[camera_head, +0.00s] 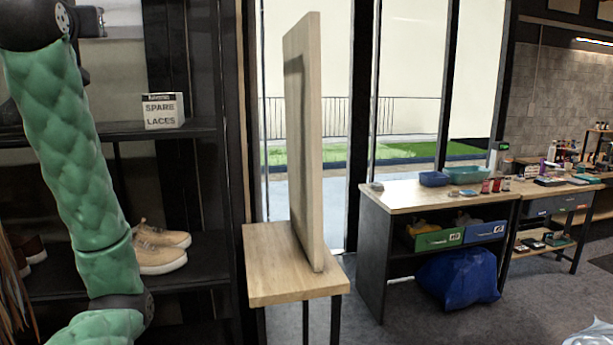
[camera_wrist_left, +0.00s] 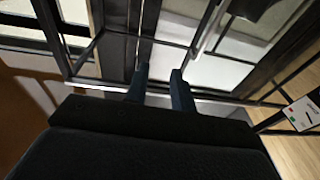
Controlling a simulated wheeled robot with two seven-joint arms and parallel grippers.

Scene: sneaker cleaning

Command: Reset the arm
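My left arm, with green quilted padding, runs down the left side of the head view. Its gripper is outside that view. In the left wrist view my left gripper (camera_wrist_left: 160,78) shows two dark fingers with a gap between them, and nothing is held in the gap. My right arm and right gripper are in neither view.
A shelf at left holds tan sneakers (camera_head: 160,248) and a "spare laces" box (camera_head: 163,111), close to my left arm. A small wooden stand with an upright board (camera_head: 307,150) is mid-view. A workbench (camera_head: 400,196) with bins and a blue bag (camera_head: 458,280) stands right.

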